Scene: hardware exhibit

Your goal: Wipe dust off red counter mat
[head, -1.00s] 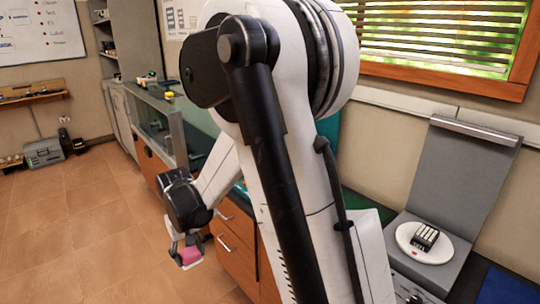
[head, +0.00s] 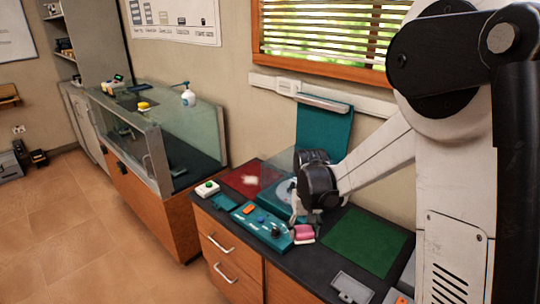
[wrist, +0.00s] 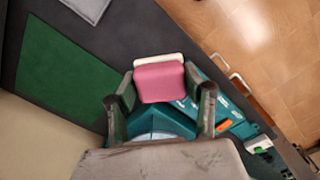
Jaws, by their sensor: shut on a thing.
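The red counter mat (head: 247,180) lies flat on the dark counter, with a pale dusty patch near its middle. It does not show in the wrist view. My gripper (head: 302,226) is shut on a pink block with a white layer (head: 304,233), which looks like a sponge. The pink block (wrist: 160,82) sits between both fingers in the wrist view. My gripper is over the counter, right of the red mat and apart from it, by the teal device.
A teal device with a control panel (head: 262,226) and upright back panel (head: 324,137) stands between the red mat and the green mat (head: 368,242). A white box with a green button (head: 206,188) is at the front left. A glass case (head: 150,150) stands further left.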

